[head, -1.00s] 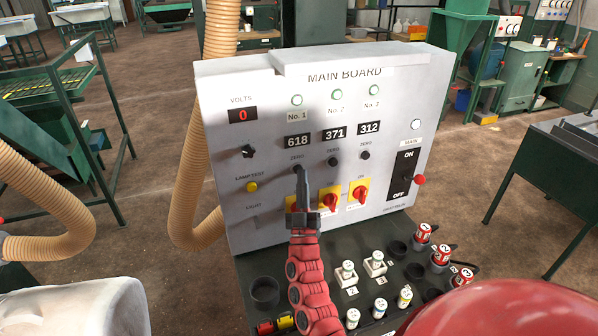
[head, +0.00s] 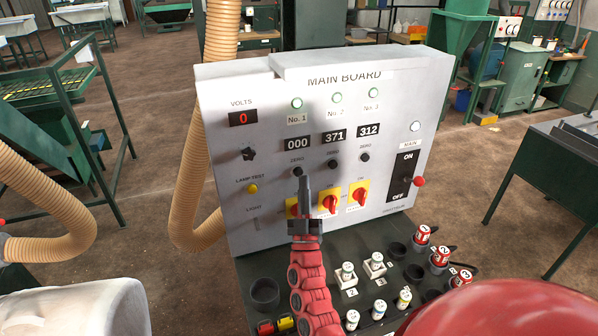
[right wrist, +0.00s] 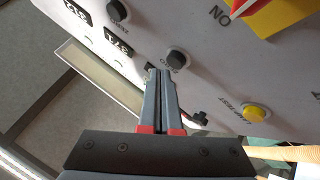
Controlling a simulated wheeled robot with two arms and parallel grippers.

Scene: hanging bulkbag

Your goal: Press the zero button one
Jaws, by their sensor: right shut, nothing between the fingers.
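The black zero button one (head: 297,172) is on the upright white main board (head: 240,75), under the first display (head: 298,144), which reads 000. It also shows in the right wrist view (right wrist: 176,55). My right gripper (head: 303,181) is shut and empty, pointing at the board, its tips just below the button in the head view. In the right wrist view the closed fingertips (right wrist: 159,74) are beside the button; I cannot tell whether they touch it. My left gripper is not in view.
The other two zero buttons (head: 333,165) (head: 365,157) are to the right, under displays reading 371 and 312. The yellow lamp test button (head: 252,188) is to the left. Red-and-yellow switches (head: 329,203) stand out below. A ribbed hose (head: 193,170) passes left of the board.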

